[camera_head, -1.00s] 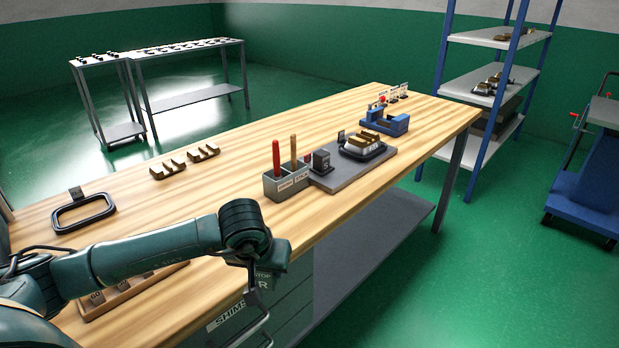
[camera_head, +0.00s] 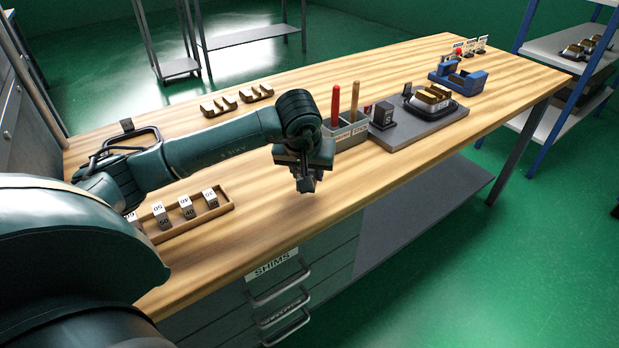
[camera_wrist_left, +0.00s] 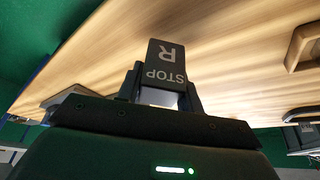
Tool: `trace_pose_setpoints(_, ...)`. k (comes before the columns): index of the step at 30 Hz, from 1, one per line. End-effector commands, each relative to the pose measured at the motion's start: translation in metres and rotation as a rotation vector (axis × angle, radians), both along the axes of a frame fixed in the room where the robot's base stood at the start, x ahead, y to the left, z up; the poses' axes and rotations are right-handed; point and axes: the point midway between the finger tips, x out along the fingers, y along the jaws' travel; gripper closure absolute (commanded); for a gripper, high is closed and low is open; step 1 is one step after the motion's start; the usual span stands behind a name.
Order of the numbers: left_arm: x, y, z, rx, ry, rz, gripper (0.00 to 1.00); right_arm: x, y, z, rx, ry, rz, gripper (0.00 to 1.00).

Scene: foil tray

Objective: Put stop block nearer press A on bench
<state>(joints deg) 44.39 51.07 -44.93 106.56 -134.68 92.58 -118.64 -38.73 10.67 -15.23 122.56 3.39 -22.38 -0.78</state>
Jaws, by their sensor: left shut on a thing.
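My left gripper (camera_head: 306,184) hangs above the wooden bench (camera_head: 265,225), near its front edge and to the left of the grey pen holder. It is shut on a dark stop block (camera_wrist_left: 165,62) marked "STOP R", seen between the fingers in the left wrist view. In the head view the block is mostly hidden by the gripper. Another dark block (camera_head: 383,116) stands on a grey plate (camera_head: 425,126) beside a black tray with brass pieces. I cannot tell which thing is press A. My right gripper is not in view.
A grey holder (camera_head: 350,135) with red and tan handles stands right of my gripper. A blue fixture (camera_head: 464,82) sits farther right, small signs behind it. A wooden rack of marked blocks (camera_head: 180,218) lies left. The front middle is clear.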

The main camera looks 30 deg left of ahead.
Motion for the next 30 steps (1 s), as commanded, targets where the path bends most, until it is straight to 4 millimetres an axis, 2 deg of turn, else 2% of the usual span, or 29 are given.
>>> trace_pose_setpoints(7,0.0,0.0,-0.029,-0.001,-0.002,-0.001,1.0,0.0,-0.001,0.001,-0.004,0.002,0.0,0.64)
trace_pose_setpoints(19,0.001,0.0,-0.036,-0.001,-0.006,-0.001,1.0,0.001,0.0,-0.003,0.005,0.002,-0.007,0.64)
trace_pose_setpoints(20,0.0,0.0,-0.036,0.0,-0.001,-0.001,0.61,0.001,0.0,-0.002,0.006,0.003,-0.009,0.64)
trace_pose_setpoints(27,0.0,0.0,-0.036,0.0,0.0,-0.001,0.42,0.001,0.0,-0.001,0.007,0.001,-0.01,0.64)
trace_pose_setpoints(30,0.0,0.0,-0.036,0.0,0.0,-0.001,0.42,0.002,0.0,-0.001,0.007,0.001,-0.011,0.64)
